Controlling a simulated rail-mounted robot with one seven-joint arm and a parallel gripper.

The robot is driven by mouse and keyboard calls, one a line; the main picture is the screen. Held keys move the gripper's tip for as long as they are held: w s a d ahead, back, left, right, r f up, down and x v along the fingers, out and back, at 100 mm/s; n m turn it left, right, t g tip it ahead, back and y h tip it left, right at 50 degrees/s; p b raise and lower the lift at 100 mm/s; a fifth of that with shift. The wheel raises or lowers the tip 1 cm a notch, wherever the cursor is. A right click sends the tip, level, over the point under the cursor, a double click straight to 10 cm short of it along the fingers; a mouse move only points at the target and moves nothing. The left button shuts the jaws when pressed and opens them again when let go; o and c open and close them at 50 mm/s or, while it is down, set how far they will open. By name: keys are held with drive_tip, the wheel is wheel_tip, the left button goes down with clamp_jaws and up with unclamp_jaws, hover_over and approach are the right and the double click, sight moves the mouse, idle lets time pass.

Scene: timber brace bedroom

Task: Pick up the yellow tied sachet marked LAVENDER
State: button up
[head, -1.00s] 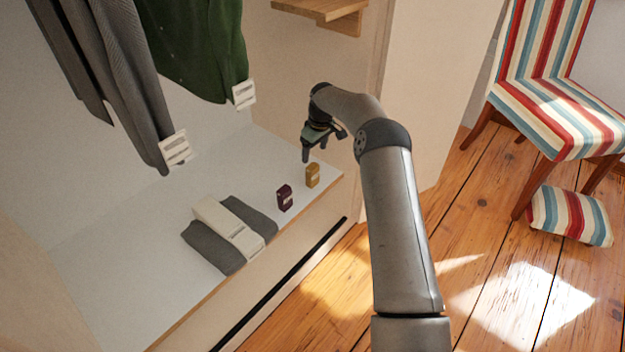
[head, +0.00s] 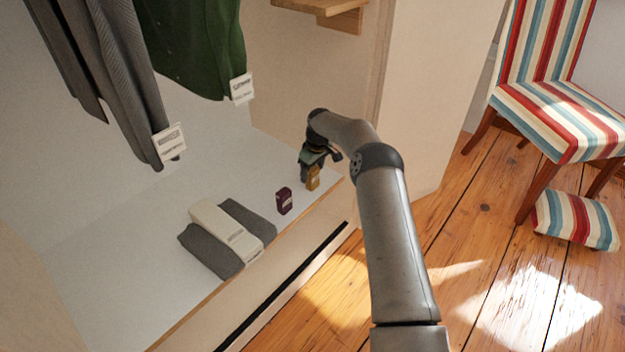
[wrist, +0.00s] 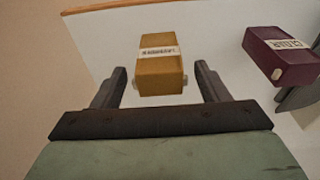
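The yellow sachet (head: 313,179) stands on the white wardrobe shelf near its front edge. In the wrist view the yellow sachet (wrist: 160,62) carries a pale label whose small print is hard to read. My gripper (head: 308,176) is low over the shelf, close behind the sachet. In the wrist view my gripper (wrist: 162,82) is open, with one finger on each side of the sachet's near end and gaps showing at both sides. The dark purple sachet (head: 284,201), labelled CEDAR in the wrist view (wrist: 282,55), stands to the left of the yellow one.
A folded grey garment with a pale band (head: 225,231) lies farther left on the shelf (head: 130,255). Grey trousers (head: 125,75) and a green garment (head: 200,45) hang above. The wardrobe's side panel (head: 405,100) stands close on the right.

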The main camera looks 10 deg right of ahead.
drive_tip(key=c, duration=0.8)
drive_tip(key=shift+r, duration=0.1)
